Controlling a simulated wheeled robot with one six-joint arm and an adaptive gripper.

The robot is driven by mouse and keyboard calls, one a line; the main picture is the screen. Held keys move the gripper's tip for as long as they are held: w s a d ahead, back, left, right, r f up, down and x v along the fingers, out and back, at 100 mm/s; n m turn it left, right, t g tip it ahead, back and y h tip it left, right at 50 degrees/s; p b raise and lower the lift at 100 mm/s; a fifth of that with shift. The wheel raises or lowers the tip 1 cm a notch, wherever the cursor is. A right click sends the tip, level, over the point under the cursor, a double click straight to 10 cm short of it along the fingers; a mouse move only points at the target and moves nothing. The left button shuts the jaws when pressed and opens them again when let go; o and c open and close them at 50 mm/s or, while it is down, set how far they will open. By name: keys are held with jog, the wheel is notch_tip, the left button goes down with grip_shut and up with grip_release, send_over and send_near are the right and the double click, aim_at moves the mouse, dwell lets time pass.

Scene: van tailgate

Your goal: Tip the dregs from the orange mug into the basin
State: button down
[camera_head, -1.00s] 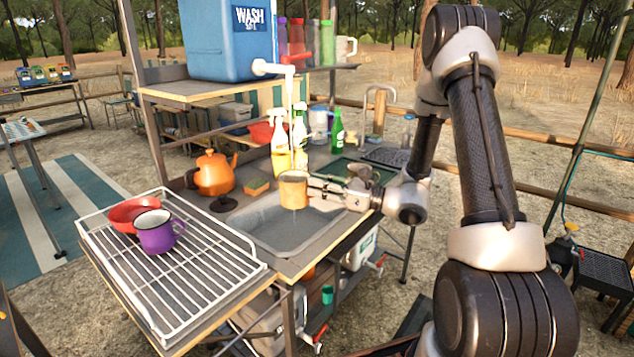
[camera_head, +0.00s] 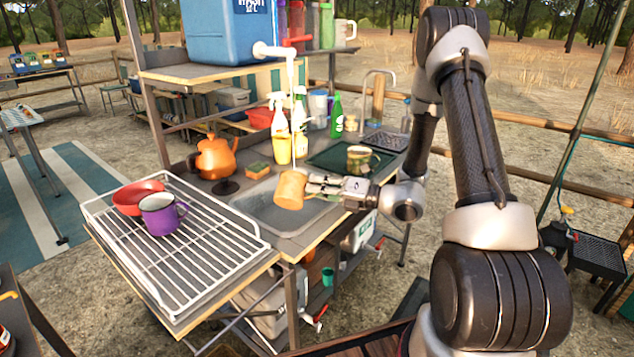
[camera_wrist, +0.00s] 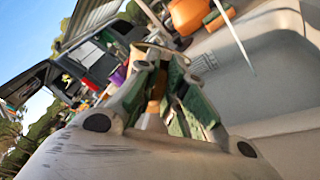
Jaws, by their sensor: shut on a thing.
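The orange mug (camera_head: 290,189) is in my gripper (camera_head: 316,187), over the grey basin (camera_head: 268,213). My gripper is shut on the mug from the right. The mug is tilted in the head view, with its inside hidden. No liquid can be clearly seen leaving it. In the wrist view my fingers (camera_wrist: 160,95) close around a small tan-orange part, and the pale basin (camera_wrist: 265,75) fills the right side. The wrist picture is strongly tilted.
A blue water container (camera_head: 228,30) with a white tap stands on the shelf above. An orange kettle (camera_head: 215,158) and spray bottles (camera_head: 278,120) stand behind the basin. A wire rack (camera_head: 190,240) with a purple mug (camera_head: 160,213) and red bowl (camera_head: 134,196) lies left.

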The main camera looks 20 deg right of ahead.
jog(key=w+m, duration=0.1)
jog(key=m, duration=0.2)
jog(key=w+d+r+m, duration=0.1)
jog(key=m, duration=0.2)
jog(key=w+d+m+g, duration=0.1)
jog(key=m, duration=0.3)
jog(key=shift+w+r, duration=0.1)
jog(key=shift+r, duration=0.15)
notch_tip(320, 180, up, 5)
jog(key=n, duration=1.1)
jog(key=n+t+y, duration=0.1)
jog(key=n, duration=1)
